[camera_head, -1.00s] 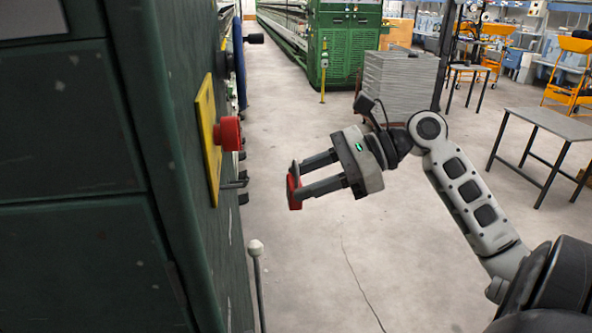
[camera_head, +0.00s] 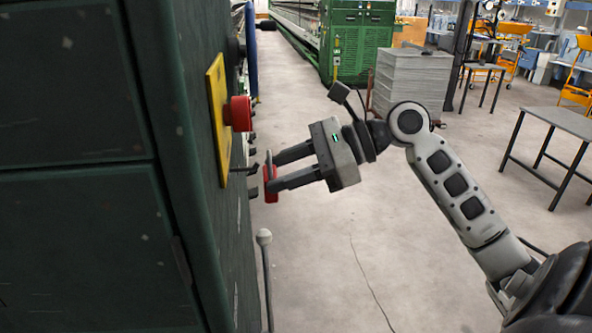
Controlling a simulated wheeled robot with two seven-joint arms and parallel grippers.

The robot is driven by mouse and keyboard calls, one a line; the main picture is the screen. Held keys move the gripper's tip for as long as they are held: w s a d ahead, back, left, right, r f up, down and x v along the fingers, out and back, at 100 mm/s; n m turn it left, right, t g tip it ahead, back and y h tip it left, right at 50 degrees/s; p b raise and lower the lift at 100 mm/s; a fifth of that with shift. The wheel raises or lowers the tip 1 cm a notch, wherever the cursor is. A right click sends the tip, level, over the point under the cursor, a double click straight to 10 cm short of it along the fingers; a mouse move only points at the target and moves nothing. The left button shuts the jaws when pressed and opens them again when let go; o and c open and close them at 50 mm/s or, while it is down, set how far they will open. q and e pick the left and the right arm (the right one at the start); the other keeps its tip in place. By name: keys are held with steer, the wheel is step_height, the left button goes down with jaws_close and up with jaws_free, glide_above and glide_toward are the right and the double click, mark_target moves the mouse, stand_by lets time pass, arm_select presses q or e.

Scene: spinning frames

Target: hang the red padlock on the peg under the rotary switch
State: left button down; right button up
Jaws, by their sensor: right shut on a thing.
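The red padlock (camera_head: 270,183) is held between the fingertips of my right gripper (camera_head: 271,172), which is shut on it. The red rotary switch (camera_head: 238,113) sits on a yellow plate (camera_head: 217,110) on the side of the green machine. The thin dark peg (camera_head: 240,168) sticks out below the switch toward the padlock. The padlock is close to the peg's outer end; I cannot tell whether they touch. My left gripper is not in view.
The green machine cabinet (camera_head: 85,235) fills the left side. A lever with a pale knob (camera_head: 263,237) stands below the padlock. Small dark knobs line the machine's side. A grey stack (camera_head: 411,80) and a table (camera_head: 560,121) stand farther back. The floor between is clear.

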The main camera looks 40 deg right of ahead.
mark_target(264, 174)
steer(key=shift+w+a+f+b, duration=0.15)
steer(key=shift+w+a, duration=0.2)
steer(key=shift+a, duration=0.25)
steer(key=shift+w+a+r+b, duration=0.15)
steer(key=shift+w+a, duration=0.15)
steer(key=shift+a, duration=0.25)
steer(key=shift+w+a+p, duration=0.15)
steer(key=shift+a+p, duration=0.05)
steer(key=shift+p, duration=0.15)
steer(key=shift+w+a+f+p, duration=0.2)
steer(key=shift+a+f+p, duration=0.15)
steer(key=shift+p, duration=0.45)
steer(key=shift+f, duration=0.3)
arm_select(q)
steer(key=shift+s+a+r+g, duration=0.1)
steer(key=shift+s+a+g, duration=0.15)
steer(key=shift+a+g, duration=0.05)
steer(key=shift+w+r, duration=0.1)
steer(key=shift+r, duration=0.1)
arm_select(e)
steer(key=o, duration=1.1)
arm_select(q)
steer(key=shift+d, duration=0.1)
